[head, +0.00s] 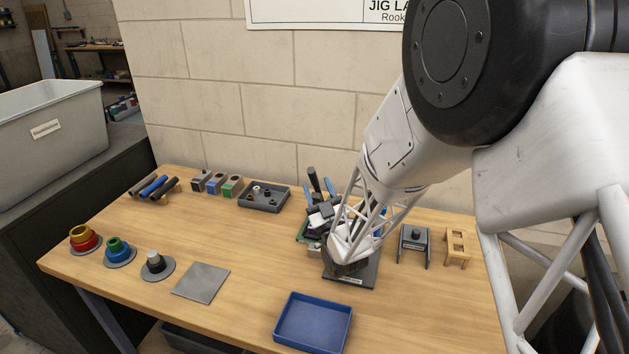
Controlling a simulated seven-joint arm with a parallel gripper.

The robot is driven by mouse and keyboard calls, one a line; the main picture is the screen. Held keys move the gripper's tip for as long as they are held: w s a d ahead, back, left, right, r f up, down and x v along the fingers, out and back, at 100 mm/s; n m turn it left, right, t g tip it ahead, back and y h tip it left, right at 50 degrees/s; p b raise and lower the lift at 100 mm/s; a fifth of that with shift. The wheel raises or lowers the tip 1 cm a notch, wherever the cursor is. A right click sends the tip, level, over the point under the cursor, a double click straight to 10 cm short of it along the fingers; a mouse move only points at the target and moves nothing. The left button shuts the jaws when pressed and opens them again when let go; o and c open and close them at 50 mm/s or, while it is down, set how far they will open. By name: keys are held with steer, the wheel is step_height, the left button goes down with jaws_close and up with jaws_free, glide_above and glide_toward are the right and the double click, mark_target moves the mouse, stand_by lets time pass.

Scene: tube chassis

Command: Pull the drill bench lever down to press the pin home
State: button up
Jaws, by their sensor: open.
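The drill bench appears to be the dark labelled base plate (362,281) at the right of the middle of the table. My arm's lattice end hangs over it and hides most of it. My gripper (322,217) is in a cluster of dark, white and blue parts just left of the lattice and appears open. Its fingertips cannot be told clearly from the things around it. A dark upright rod (314,180) rises behind; I cannot tell whether it is the lever. The pin is not visible, and contact between gripper and lever cannot be made out.
A blue tray (313,322) lies in front and a grey plate (201,281) to its left. Stepped round pieces stand along the left edge. A grey tray (264,197) with small parts lies behind. A dark bracket (414,238) and wooden stand (457,244) are at right. The centre-left tabletop is clear.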

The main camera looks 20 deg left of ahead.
steer(key=s+d, duration=0.9)
steer(key=shift+s+f, duration=0.3)
steer(key=shift+f, duration=0.05)
stand_by(0.3)
